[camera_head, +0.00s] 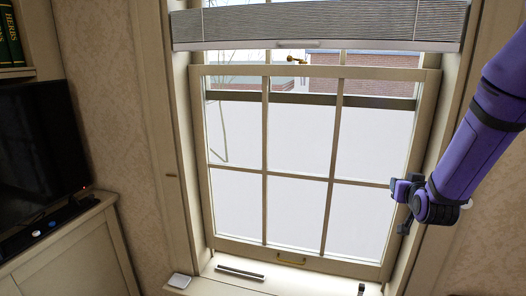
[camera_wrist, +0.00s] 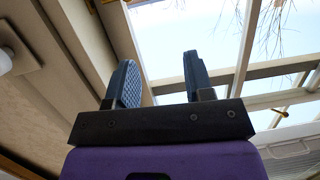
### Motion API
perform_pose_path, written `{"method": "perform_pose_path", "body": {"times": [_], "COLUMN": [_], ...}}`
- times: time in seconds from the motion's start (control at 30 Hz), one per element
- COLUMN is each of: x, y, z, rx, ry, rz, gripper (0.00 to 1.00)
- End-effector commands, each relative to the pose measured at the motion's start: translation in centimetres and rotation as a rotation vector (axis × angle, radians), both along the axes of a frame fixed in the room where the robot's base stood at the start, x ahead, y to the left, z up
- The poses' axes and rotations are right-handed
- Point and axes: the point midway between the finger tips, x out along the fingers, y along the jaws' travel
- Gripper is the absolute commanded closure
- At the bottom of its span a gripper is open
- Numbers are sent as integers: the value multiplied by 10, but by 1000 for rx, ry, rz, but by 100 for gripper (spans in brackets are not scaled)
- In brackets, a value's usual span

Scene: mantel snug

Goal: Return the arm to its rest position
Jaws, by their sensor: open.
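My arm (camera_head: 485,130), purple with black bands, reaches in from the right side of the head view. Its lower end hangs in front of the right edge of the window. My gripper (camera_wrist: 162,78) shows in the wrist view with its two dark, ridged fingers apart and nothing between them. The fingers point up toward the window panes and ceiling area. In the head view I cannot make out the fingertips clearly.
A cream sash window (camera_head: 265,170) with a brass handle (camera_head: 291,261) fills the middle. A grey blind (camera_head: 320,25) hangs across its top. The sill holds a dark bar (camera_head: 240,273) and a small white box (camera_head: 179,281). A black screen (camera_head: 40,145) stands on a cabinet (camera_head: 70,255) at left.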

Motion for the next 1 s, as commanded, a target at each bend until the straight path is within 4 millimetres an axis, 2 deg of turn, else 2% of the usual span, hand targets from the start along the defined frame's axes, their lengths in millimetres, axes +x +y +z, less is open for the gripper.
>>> {"method": "perform_pose_path", "body": {"times": [0.03, 0.1, 0.27, 0.47, 0.77, 1.0], "x": [-5, -13, -37, -78, -161, -241], "y": [6, 13, 30, 50, 76, 90], "z": [13, 26, 53, 84, 119, 139], "rx": [6, 18, 40, 60, 78, 82], "ry": [22, 68, 174, 308, 513, 677], "rz": [10, 25, 56, 95, 147, 183], "gripper": [52, 52, 52, 52, 52, 52]}}
